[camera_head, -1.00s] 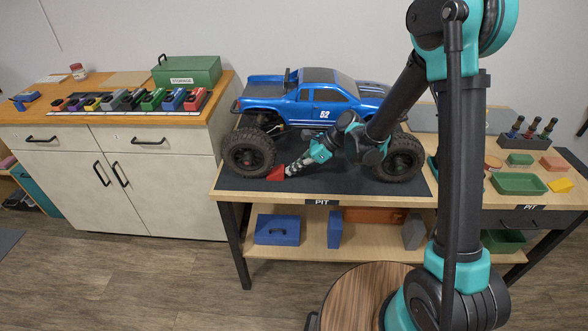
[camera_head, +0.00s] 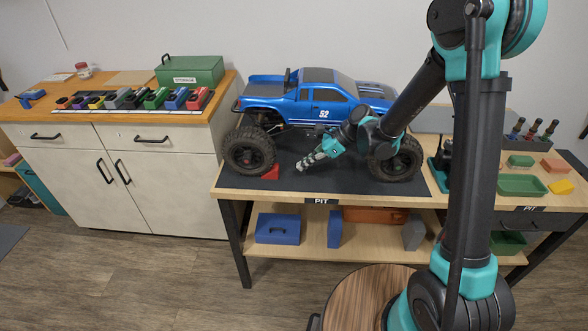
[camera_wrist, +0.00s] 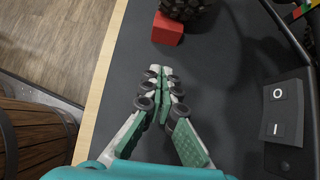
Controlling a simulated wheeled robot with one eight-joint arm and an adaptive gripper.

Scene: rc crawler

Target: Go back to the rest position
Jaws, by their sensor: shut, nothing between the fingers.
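My gripper (camera_head: 301,166) is shut and empty, over the dark mat (camera_head: 325,186) in front of the blue crawler truck (camera_head: 310,102). In the wrist view my gripper (camera_wrist: 161,72) shows its fingertips together.
A cabinet at left bears a green storage box (camera_head: 190,71) and a row of coloured items (camera_head: 135,98). At right are a green tray (camera_head: 521,185), a yellow block (camera_head: 561,187) and several bottles (camera_head: 533,130). A black switch box (camera_wrist: 284,110) stands right of my gripper.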

